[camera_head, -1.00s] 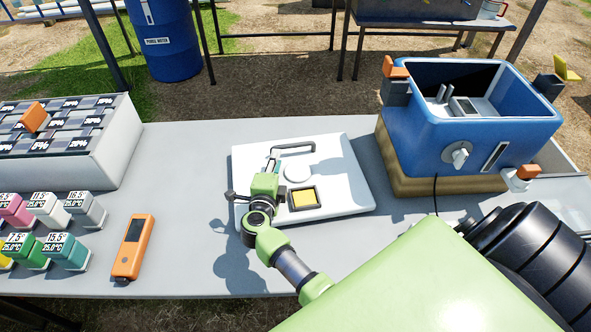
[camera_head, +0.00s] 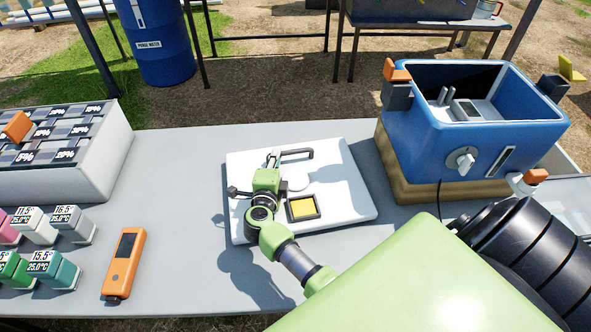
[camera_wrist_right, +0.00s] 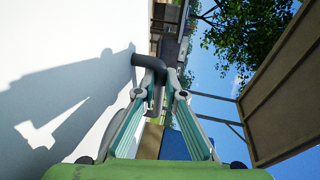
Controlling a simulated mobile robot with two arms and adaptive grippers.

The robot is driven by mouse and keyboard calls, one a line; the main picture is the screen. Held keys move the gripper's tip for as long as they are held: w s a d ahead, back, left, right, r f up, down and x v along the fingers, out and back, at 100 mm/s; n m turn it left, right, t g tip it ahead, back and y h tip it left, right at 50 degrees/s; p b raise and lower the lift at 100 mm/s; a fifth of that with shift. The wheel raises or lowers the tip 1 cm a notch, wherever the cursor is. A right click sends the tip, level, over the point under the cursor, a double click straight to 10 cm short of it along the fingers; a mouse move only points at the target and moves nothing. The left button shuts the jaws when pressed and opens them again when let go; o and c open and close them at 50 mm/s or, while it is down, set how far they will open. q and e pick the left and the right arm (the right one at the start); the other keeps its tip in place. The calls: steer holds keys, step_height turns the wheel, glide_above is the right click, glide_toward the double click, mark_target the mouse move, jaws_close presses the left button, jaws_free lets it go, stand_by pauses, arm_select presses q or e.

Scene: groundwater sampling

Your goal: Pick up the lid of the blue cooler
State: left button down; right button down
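The cooler's lid (camera_head: 345,190) is a flat white slab with a dark handle (camera_head: 297,154) and a yellow square in a dark frame. It lies on the grey table, left of the blue cooler (camera_head: 420,142), whose top is open. My right gripper (camera_head: 273,156) reaches over the lid to the left end of the handle. In the right wrist view, the gripper's teal fingers (camera_wrist_right: 161,95) close in on both sides of the dark handle (camera_wrist_right: 150,62), with little room between them. The contact itself is partly hidden. My left gripper is not in view.
An orange meter (camera_head: 124,264) lies left of the lid, near several coloured blocks (camera_head: 55,270). A white case (camera_head: 95,160) with a patterned top stands at the back left. Bare table lies between these and the lid. A blue barrel (camera_head: 165,55) stands behind the table.

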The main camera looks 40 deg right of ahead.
step_height(320, 180, up, 10)
steer(key=p, duration=0.2)
stand_by(0.3)
stand_by(0.4)
